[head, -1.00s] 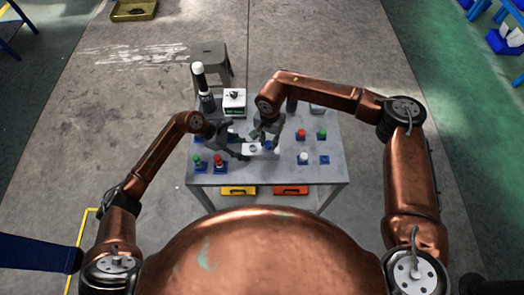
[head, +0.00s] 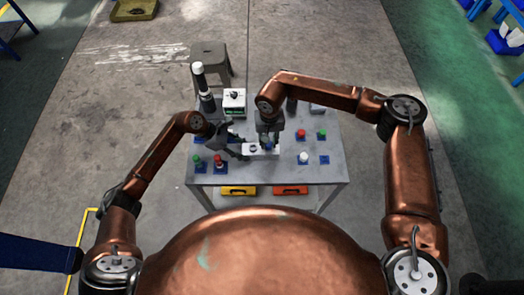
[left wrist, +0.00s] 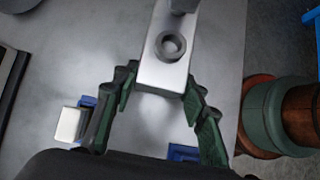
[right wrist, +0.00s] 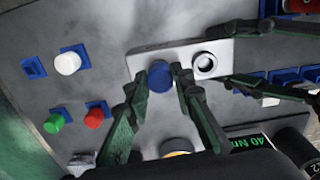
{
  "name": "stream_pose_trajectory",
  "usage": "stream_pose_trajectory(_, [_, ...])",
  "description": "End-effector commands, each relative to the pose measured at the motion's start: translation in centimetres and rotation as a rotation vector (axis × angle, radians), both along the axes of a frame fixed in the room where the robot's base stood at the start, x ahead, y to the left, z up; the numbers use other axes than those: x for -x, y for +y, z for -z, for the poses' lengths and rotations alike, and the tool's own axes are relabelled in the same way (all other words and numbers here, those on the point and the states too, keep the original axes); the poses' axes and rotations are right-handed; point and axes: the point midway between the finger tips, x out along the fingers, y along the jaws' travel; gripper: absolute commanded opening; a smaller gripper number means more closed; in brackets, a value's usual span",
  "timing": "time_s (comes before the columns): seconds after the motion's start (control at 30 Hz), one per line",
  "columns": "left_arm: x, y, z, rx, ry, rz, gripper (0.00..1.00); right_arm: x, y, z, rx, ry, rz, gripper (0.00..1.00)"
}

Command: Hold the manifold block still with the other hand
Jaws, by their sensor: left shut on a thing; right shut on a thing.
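The manifold block (head: 250,150) is a pale slab lying near the middle of the table, with round ports on top. In the left wrist view the block (left wrist: 160,72) has its end between the fingers of my left gripper (left wrist: 160,86), which is shut on it. The block also shows in the right wrist view (right wrist: 185,58), with one dark open ring port (right wrist: 204,64). A blue plug (right wrist: 160,76) stands at another port. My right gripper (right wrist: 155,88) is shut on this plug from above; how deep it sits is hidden. In the head view the right gripper (head: 269,143) is over the block.
On the grey table (head: 335,172), red (head: 301,134), green (head: 322,134) and white (head: 304,157) plugs stand at right, beside an empty blue holder (head: 324,160). More plugs stand at front left. A white box (head: 234,101) and a tall dark tool (head: 203,85) are behind.

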Motion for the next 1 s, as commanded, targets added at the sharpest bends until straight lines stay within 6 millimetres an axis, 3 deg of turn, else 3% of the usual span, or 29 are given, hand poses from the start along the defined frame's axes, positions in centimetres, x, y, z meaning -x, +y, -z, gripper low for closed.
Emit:
stream_pose_trajectory(0.03, [0.02, 0.18, 0.26, -0.006, 0.002, -0.002, 0.06, -0.09, 0.06, -0.2, -0.002, -0.002, 0.001, 0.0])
stream_pose_trajectory(0.07, [0.02, 0.19, 0.26, -0.006, 0.002, -0.002, 0.06, -0.09, 0.06, -0.2, -0.002, -0.002, 0.001, 0.23])
stream_pose_trajectory(0.33, [0.03, 0.17, 0.25, -0.006, 0.002, -0.001, 0.06, -0.04, 0.02, -0.08, -0.001, -0.001, 0.002, 0.41])
stream_pose_trajectory(0.87, [0.05, 0.15, 0.23, -0.005, 0.001, 0.0, 0.06, 0.01, 0.01, 0.01, 0.0, 0.0, 0.004, 0.37])
stream_pose_trajectory(1.0, [0.05, 0.14, 0.23, -0.005, 0.001, 0.0, 0.06, 0.02, 0.01, 0.02, 0.0, 0.001, 0.094, 0.37])
